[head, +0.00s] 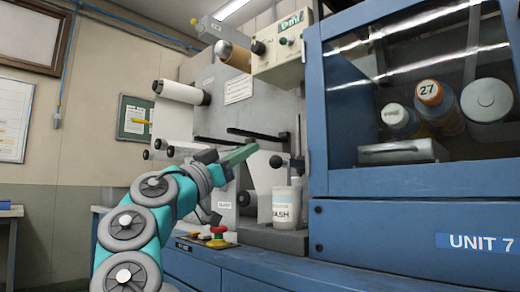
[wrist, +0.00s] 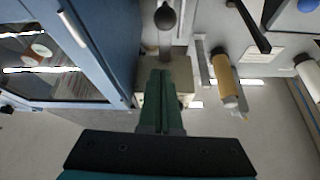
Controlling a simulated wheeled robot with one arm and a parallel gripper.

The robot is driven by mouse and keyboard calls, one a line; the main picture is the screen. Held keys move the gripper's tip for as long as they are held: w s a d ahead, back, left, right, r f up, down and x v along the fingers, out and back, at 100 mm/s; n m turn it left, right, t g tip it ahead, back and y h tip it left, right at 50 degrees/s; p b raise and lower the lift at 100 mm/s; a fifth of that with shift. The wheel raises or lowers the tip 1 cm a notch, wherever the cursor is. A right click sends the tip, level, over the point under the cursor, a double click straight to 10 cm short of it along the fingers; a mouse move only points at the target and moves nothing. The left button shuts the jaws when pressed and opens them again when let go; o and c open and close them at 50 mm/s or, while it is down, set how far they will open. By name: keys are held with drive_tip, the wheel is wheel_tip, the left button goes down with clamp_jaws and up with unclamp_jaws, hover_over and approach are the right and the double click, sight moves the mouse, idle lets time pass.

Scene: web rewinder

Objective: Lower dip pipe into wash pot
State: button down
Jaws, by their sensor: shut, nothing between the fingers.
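The wash pot (head: 286,208) is a white tub with a "WASH" label, standing upright on a grey ledge beside the blue cabinet. Just above it is a dark ball knob (head: 276,161) on a short dark arm, beside a thin upright rod (head: 299,140); I cannot tell for sure which part is the dip pipe. My gripper (head: 251,149) has green fingers, shut and empty, up and left of the pot. In the wrist view my gripper (wrist: 163,73) points toward a dark ball knob (wrist: 165,17) on a pale stem, apart from it. The pot is not clearly visible there.
The blue cabinet (head: 415,220) marked "UNIT 7" blocks the right side; bottles (head: 436,98) stand behind its window. A white roll (head: 180,91) and a dark bar (head: 257,134) stick out of the grey machine. A red button (head: 217,231) sits low, near my arm.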

drive_tip(key=shift+v, duration=1.3)
drive_tip(key=shift+r, duration=0.1)
